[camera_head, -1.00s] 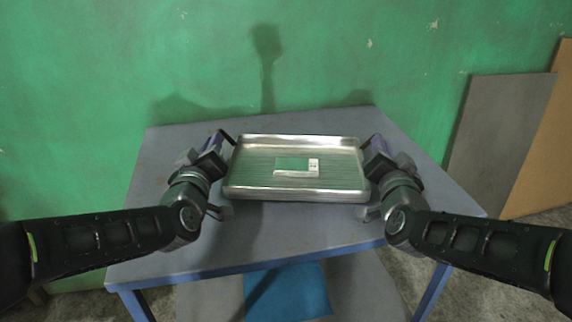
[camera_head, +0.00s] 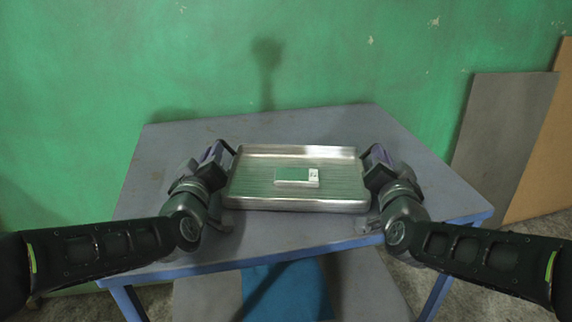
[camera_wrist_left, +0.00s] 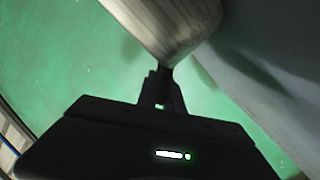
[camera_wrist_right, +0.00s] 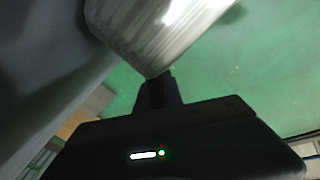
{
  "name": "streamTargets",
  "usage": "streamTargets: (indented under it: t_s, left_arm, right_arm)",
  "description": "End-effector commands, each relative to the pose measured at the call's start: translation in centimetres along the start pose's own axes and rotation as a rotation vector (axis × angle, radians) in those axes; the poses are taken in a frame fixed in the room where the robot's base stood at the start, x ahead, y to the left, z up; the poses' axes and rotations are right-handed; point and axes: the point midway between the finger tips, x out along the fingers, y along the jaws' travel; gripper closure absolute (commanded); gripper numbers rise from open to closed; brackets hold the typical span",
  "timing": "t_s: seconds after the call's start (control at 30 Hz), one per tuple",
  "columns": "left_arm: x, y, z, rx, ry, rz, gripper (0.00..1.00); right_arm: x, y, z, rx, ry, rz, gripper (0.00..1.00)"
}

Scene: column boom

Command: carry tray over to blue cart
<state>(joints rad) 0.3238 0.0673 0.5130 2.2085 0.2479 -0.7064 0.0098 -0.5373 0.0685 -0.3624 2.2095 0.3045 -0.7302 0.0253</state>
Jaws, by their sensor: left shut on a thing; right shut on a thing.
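A silver metal tray (camera_head: 297,203) is held level between my two grippers, over the grey-blue table. A small green and white box (camera_head: 297,177) lies in it near the middle. My left gripper (camera_head: 229,160) is shut on the tray's left side, and my right gripper (camera_head: 368,162) is shut on its right side. The tray's edge shows in the left wrist view (camera_wrist_left: 165,30) and the right wrist view (camera_wrist_right: 150,40), with the fingers at it. No blue cart can be made out in these views.
The grey-blue table (camera_head: 290,236) is otherwise bare and stands against a green wall (camera_head: 330,60). A grey panel (camera_head: 500,130) and a brown board (camera_head: 545,160) lean at the right. A blue patch (camera_head: 285,290) shows below the table's front edge.

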Motion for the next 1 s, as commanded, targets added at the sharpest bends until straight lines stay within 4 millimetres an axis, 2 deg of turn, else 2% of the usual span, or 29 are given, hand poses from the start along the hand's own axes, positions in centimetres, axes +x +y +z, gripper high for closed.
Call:
streamTargets:
  t_s: [0.03, 0.07, 0.3, 0.67, 0.77, 1.0]
  left_arm:
    - [0.0, -0.4, 0.3, 0.002, 0.008, -0.001, 1.0]
    - [0.0, -0.4, 0.2, 0.001, 0.003, -0.003, 0.87]
    - [0.0, -0.2, 0.2, 0.0, 0.001, -0.002, 0.67]
    - [-0.5, -0.1, 0.2, 0.002, 0.001, 0.0, 0.67]
    - [-1.4, -0.1, 0.1, 0.003, 0.001, 0.001, 0.67]
    - [-5.1, -0.1, 0.1, 0.003, 0.003, 0.0, 0.67]
  right_arm:
    - [0.0, 0.4, 0.3, 0.0, 0.007, 0.001, 1.0]
    - [0.0, 0.4, 0.2, -0.001, 0.003, 0.003, 0.87]
    - [0.0, 0.2, 0.2, -0.001, 0.001, 0.002, 0.67]
    - [0.0, 0.2, 0.2, 0.0, 0.0, 0.0, 0.67]
    - [0.0, 0.2, 0.2, 0.0, 0.0, 0.0, 0.67]
    - [0.0, 0.1, 0.2, 0.0, 0.0, 0.0, 0.67]
